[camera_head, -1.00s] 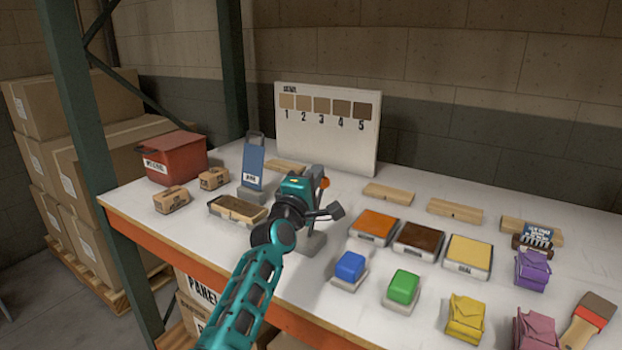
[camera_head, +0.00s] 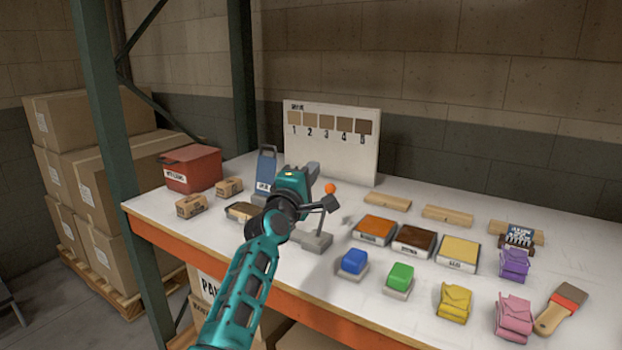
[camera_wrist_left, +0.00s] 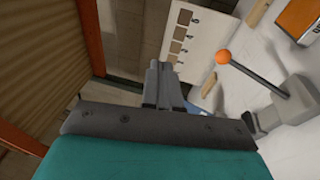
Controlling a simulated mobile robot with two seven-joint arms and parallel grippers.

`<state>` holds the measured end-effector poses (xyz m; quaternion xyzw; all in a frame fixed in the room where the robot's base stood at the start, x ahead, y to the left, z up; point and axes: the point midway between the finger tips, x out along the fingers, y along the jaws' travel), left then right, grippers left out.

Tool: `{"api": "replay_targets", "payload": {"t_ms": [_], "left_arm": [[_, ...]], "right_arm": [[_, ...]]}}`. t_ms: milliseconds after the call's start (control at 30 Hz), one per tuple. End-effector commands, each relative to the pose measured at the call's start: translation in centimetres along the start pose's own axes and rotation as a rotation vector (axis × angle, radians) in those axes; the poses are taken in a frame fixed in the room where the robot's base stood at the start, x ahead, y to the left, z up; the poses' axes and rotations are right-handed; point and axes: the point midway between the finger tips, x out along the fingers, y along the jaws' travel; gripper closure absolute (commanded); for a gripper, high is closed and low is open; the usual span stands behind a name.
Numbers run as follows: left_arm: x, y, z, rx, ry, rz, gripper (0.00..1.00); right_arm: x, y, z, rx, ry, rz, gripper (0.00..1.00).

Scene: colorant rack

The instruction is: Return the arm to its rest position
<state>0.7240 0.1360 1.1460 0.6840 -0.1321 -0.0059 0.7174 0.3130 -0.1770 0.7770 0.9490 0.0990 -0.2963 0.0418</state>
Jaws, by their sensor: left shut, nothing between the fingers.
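My left arm reaches in from the bottom of the head view, and its gripper (camera_head: 312,171) is above the white table. In the left wrist view the fingers (camera_wrist_left: 160,82) are together with nothing between them. A lever with an orange ball (camera_head: 330,188) on a grey base (camera_head: 313,240) stands close to the right of the gripper. The lever's ball also shows in the left wrist view (camera_wrist_left: 223,57), to the right of the fingers and apart from them. The right gripper is not in view.
A sample board (camera_head: 332,140) stands behind. A red bin (camera_head: 192,168), small boxes and a blue holder (camera_head: 266,168) are to the left. Orange (camera_head: 375,229), brown (camera_head: 414,240) and yellow (camera_head: 459,252) trays, coloured blocks, bags and a brush (camera_head: 561,307) lie to the right. A green rack post (camera_head: 112,130) is left.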

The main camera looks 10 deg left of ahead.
Motion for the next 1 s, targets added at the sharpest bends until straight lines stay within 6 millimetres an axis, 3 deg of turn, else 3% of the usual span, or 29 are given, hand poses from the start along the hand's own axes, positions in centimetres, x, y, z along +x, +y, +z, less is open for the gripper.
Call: {"api": "replay_targets", "payload": {"t_ms": [333, 467, 567, 700, 800, 1000], "left_arm": [[-0.2, -0.3, -0.1, 0.008, 0.001, -0.006, 1.00], [-2.1, -3.6, -0.6, 0.094, 0.008, -0.054, 1.00], [-5.5, -8.3, -1.1, 0.239, 0.008, -0.130, 1.00], [-12.3, -15.4, -1.6, 0.502, -0.025, -0.257, 1.00], [-17.6, -19.5, -1.5, 0.687, -0.075, -0.344, 1.00], [-29.0, -25.6, -0.4, 1.040, -0.233, -0.493, 1.00]], "right_arm": [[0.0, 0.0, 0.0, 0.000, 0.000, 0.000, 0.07], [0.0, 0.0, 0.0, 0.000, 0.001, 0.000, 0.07], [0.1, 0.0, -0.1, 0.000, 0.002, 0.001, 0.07], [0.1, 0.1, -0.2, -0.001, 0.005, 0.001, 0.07], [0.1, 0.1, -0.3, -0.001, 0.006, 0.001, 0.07], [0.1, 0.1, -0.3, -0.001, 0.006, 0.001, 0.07]]}}
